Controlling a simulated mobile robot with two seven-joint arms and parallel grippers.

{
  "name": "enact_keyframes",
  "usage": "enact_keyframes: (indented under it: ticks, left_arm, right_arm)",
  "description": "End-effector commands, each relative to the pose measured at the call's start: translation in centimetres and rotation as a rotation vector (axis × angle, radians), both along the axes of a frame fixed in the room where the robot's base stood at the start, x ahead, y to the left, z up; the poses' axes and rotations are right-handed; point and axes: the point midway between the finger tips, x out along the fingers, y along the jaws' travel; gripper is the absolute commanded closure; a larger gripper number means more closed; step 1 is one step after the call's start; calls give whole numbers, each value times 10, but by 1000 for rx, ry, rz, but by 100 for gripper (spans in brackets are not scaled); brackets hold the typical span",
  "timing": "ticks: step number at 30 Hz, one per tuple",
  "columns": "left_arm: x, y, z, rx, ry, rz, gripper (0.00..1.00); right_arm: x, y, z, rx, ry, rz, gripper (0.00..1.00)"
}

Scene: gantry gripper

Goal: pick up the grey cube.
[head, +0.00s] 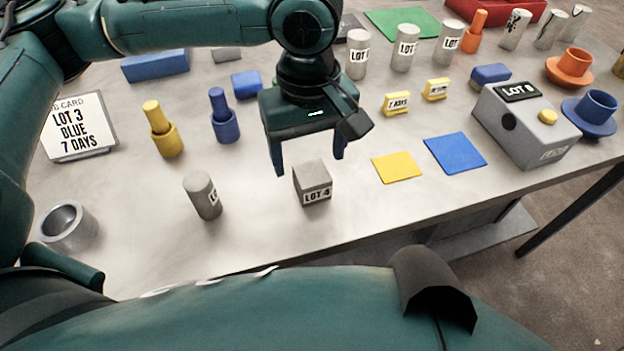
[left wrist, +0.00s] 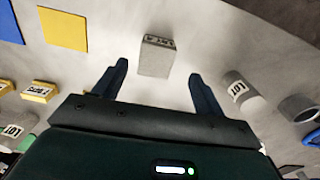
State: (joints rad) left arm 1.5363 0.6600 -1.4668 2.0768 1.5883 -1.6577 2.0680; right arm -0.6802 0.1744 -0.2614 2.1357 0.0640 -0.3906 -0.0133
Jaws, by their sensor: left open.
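The grey cube (head: 312,184), with a "LOT 4" label on its front, stands on the table near the front edge. My left gripper (head: 308,160) is open above and just behind the cube, its fingers pointing down. In the left wrist view, the cube (left wrist: 156,56) lies ahead of the gap between the open fingertips (left wrist: 158,70). Nothing is between the fingers, and they look apart from the cube. My right gripper is in neither view.
A grey labelled cylinder (head: 203,195) stands left of the cube. A yellow mat (head: 397,167) and a blue mat (head: 455,153) lie to its right. A metal ring-shaped cup (head: 68,227) stands at left. A grey "LOT 8" box (head: 525,125) stands at right.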

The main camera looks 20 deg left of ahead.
Motion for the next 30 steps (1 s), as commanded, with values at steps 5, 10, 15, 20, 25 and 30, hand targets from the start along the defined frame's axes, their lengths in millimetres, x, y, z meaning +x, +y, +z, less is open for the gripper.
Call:
enact_keyframes:
  ticks: [5,10,15,20,25,30]
  left_arm:
    - [1,0,-12,1,1,0,29]
    - [5,-2,-38,2,1,0,29]
    - [5,-3,-56,-1,-1,-1,29]
    - [5,-3,-58,-2,-1,-1,29]
    - [5,-3,-57,-2,-1,-1,35]
    - [5,-3,-57,-2,-1,-1,49]
  right_arm:
    - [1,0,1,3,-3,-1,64]
    - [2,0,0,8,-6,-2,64]
    - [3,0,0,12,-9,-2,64]
    - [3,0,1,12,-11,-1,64]
    - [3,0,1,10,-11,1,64]
    - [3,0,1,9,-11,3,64]
